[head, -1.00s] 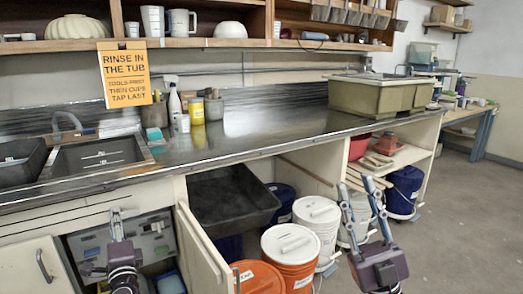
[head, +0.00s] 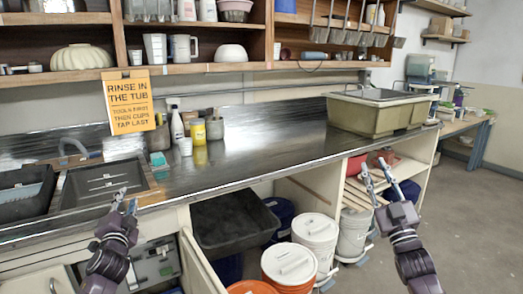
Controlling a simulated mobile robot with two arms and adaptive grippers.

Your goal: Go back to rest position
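My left gripper (head: 125,203) is raised in the lower left of the head view, in front of the counter's sink edge. Its two fingers point up, stand slightly apart and hold nothing. My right gripper (head: 375,170) is raised at the right, in front of the lower shelves by the counter's right end. Its fingers are spread, with nothing between them. Both grippers appear clear of the counter and the buckets.
A steel counter (head: 270,140) with a sink (head: 105,183) spans the view. A large tub (head: 375,115) stands at its right end. Below are a black bin (head: 232,222) and lidded buckets (head: 315,230). An orange sign (head: 128,102) hangs from the shelf. Open floor lies right.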

